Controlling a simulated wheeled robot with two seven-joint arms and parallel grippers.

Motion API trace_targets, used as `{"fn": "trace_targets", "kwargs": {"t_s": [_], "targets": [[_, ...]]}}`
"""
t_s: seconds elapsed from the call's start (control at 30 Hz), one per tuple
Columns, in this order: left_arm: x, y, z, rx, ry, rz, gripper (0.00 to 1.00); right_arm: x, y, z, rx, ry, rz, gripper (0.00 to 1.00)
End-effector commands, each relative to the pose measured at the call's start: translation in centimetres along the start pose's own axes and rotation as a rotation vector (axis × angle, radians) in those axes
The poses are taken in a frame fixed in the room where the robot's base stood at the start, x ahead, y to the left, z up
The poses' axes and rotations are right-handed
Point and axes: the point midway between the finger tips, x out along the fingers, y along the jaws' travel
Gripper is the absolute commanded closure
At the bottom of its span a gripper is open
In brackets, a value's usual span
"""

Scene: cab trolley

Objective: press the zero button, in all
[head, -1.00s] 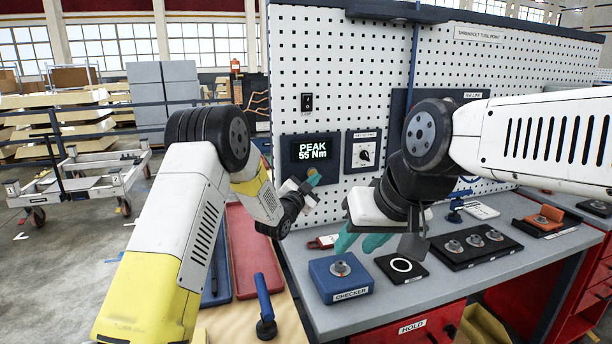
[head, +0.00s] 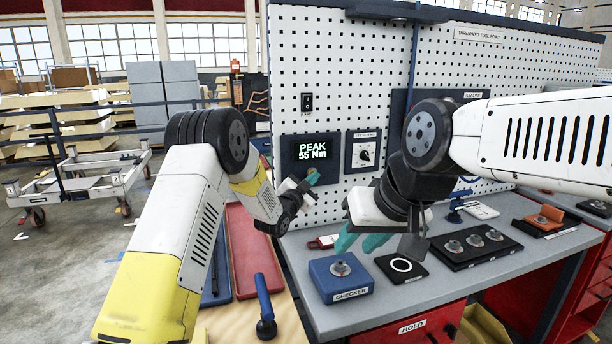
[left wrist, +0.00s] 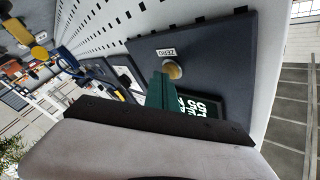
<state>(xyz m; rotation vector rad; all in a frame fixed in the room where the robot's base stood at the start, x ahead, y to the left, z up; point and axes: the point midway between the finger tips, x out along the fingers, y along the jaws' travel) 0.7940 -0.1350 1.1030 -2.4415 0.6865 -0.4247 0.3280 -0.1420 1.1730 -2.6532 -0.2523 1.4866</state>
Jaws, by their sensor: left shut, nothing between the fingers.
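The zero button (left wrist: 173,70) is a round yellowish knob below a ZERO label (left wrist: 165,53) on a dark panel in the left wrist view. The same panel carries the lit display (head: 313,150), which reads PEAK 55 Nm. My left gripper (head: 312,178) is shut and empty, its teal fingertips just below the display. In the left wrist view its fingers (left wrist: 160,88) end close beside the button; I cannot tell whether they touch it. In the head view the fingertips largely hide the button. My right gripper (head: 361,242) is open and empty above the bench.
A blue CHECKER block (head: 340,280), a black pad with a white ring (head: 402,266) and a black tray of round fittings (head: 460,250) lie on the bench under my right gripper. A knob box (head: 363,150) is right of the display. A blue-handled tool (head: 264,305) stands in front.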

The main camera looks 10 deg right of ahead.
Motion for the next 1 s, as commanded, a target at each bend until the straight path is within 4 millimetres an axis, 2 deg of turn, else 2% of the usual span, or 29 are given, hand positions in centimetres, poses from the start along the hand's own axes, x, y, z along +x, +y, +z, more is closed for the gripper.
{"fn": "trace_targets", "kwargs": {"t_s": [0.7,1.0], "targets": [[0.33,-0.23,0.32,0.0,-0.001,0.001,1.0,0.0,0.0,0.0,0.0,0.0,0.0,0.64],[-0.5,0.39,-0.3,-0.001,-0.001,0.001,1.0,0.0,0.0,0.0,0.0,0.0,0.0,0.64]]}}
